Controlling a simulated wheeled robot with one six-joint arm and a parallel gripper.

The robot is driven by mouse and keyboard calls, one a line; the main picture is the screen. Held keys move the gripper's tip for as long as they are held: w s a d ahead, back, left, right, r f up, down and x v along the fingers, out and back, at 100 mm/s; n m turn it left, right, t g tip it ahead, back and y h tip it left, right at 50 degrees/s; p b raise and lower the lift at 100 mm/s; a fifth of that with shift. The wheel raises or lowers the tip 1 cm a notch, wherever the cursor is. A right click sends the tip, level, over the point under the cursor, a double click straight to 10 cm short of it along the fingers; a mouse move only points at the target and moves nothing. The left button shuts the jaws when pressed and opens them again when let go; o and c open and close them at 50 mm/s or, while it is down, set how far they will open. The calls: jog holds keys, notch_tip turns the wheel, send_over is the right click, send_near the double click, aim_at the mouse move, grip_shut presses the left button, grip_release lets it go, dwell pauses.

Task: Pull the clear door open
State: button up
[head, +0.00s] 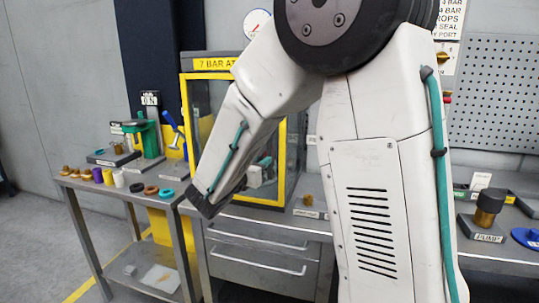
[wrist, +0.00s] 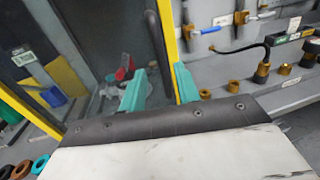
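The clear door (head: 215,95) has a yellow frame and sits on the front of a cabinet labelled "7 BAR". It looks shut, though my arm covers much of it in the head view. In the wrist view, the clear pane (wrist: 100,45) is left of a yellow frame post. A dark upright bar handle (wrist: 156,42) stands in front of the pane, beside that post. My gripper (wrist: 160,88) has two teal fingers apart, with the handle's lower part between them. Gaps show on both sides, and I cannot tell whether either finger touches it. The head view does not show the fingers clearly.
A side table (head: 120,185) at the left holds a green press and several coloured rings and fittings. Grey drawers with bar handles (head: 255,262) are below the cabinet. A bench with brass parts (wrist: 237,88) extends right of the door.

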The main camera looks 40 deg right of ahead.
aim_at(270, 174)
jog(key=x, duration=0.6)
jog(key=shift+w+d, duration=0.15)
jog(key=shift+d, duration=0.25)
grip_shut()
